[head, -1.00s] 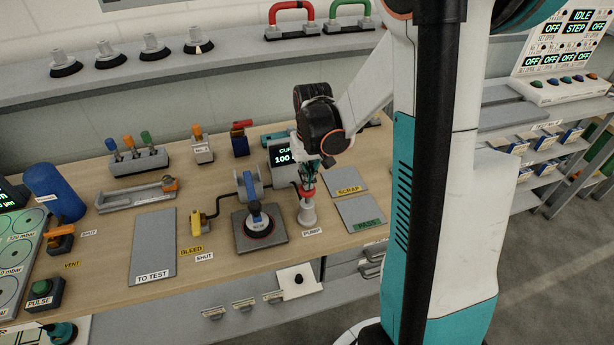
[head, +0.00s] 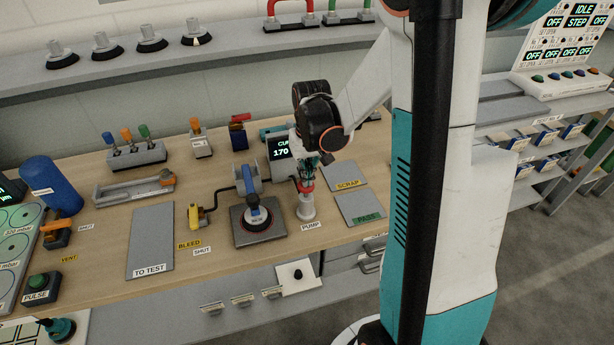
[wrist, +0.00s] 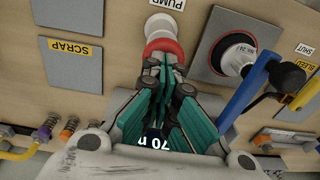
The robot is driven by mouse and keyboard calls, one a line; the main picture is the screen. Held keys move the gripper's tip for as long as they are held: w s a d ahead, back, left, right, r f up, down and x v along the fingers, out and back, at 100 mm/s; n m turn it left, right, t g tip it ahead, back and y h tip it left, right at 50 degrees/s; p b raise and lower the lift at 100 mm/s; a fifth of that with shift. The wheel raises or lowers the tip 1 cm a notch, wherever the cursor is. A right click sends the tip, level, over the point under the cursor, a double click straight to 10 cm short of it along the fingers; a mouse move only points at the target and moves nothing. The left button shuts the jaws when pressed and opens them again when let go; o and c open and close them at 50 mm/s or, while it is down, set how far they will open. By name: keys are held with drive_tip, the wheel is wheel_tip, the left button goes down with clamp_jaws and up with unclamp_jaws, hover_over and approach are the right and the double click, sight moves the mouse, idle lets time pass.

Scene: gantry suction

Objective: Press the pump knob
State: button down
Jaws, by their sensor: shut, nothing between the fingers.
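The pump (head: 305,208) is a small pale cylinder with a red knob (head: 305,188) on top, standing upright on the bench by the PUMP label. My gripper (head: 306,179) is shut and empty, pointing down at the knob from above. In the wrist view, the closed fingertips (wrist: 163,60) overlap the middle of the red knob (wrist: 152,46) and appear to touch it. The fingers hide part of the knob, so how far it is pressed down cannot be told.
The yellow bleed valve (head: 195,216) is further left. The SCRAP plate (head: 343,174) and PASS plate (head: 357,205) are bare, close on the right.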

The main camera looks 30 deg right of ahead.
wheel_tip(320, 180, up, 12)
drive_tip(key=p, duration=0.3)
drive_tip(key=shift+s, duration=0.45)
drive_tip(key=shift+d, duration=0.1)
drive_tip(key=r+m+p, duration=0.1)
drive_tip(key=m, duration=0.5)
drive_tip(key=d+r+m+p, duration=0.1)
drive_tip(key=m, duration=0.5)
drive_tip(key=d+r+m+g+p, duration=0.1)
drive_tip(key=m, duration=0.5)
drive_tip(key=shift+r+y, duration=0.2)
drive_tip(key=shift+y, duration=0.1)
drive_tip(key=f+b, duration=0.1)
drive_tip(key=f, duration=0.3)
drive_tip(key=f+b, duration=0.1)
drive_tip(key=f, duration=0.4)
drive_tip(key=a+f, duration=0.1)
drive_tip(key=f, duration=0.4)
drive_tip(key=shift+s+b, duration=0.1)
drive_tip(key=shift+b, duration=0.3)
